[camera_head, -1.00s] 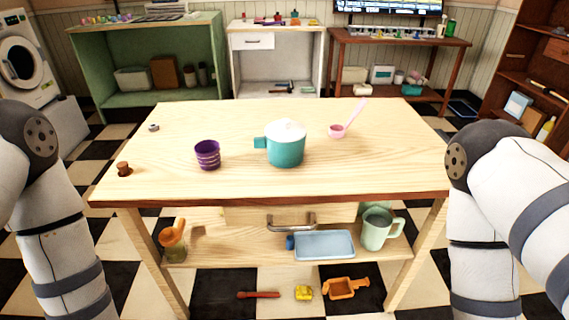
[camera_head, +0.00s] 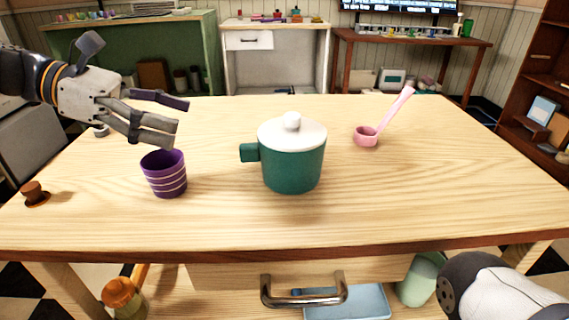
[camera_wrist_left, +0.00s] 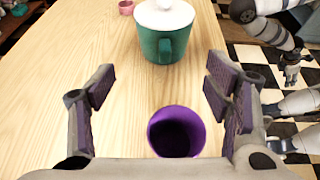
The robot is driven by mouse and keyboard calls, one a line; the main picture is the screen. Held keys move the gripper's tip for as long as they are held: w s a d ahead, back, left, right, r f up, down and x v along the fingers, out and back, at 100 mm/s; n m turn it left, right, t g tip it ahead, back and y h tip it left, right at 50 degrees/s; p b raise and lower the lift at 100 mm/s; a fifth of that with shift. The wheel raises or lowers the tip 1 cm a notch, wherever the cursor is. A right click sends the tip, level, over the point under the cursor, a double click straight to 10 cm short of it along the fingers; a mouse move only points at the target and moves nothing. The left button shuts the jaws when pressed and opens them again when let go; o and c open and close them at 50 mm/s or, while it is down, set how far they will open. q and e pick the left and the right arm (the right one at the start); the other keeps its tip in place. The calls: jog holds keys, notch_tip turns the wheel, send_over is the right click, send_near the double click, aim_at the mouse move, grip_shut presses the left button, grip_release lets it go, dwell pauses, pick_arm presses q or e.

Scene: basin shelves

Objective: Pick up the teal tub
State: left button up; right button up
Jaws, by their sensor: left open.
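A teal lidded pot (camera_head: 292,166) with a white lid and a side handle stands upright on the wooden table, in the middle of the head view. It shows at the top of the left wrist view (camera_wrist_left: 165,45), handle facing the camera. No other teal tub is clear in view. A purple striped cup (camera_head: 164,174) stands left of the pot. My left gripper (camera_head: 176,121) is open and empty, just above the cup and left of the pot. In the left wrist view the purple cup (camera_wrist_left: 176,132) shows between its spread fingers. My right gripper is small and unclear at the right of that view (camera_wrist_left: 290,76).
A pink ladle (camera_head: 367,136) stands right of the pot, handle up. A small brown hat-shaped thing (camera_head: 34,194) is at the table's left. The tabletop (camera_head: 400,205) is clear in front of the pot. A drawer handle (camera_head: 304,291) sticks out below the front edge.

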aim_at(252, 143)
pick_arm(q)
jog(key=x, duration=0.6)
jog(key=b+x, duration=0.1)
jog(key=x, duration=0.5)
jog(key=shift+s+d+f, duration=0.1)
jog(key=shift+s+f, duration=0.1)
jog(key=shift+f, duration=0.1)
grip_shut()
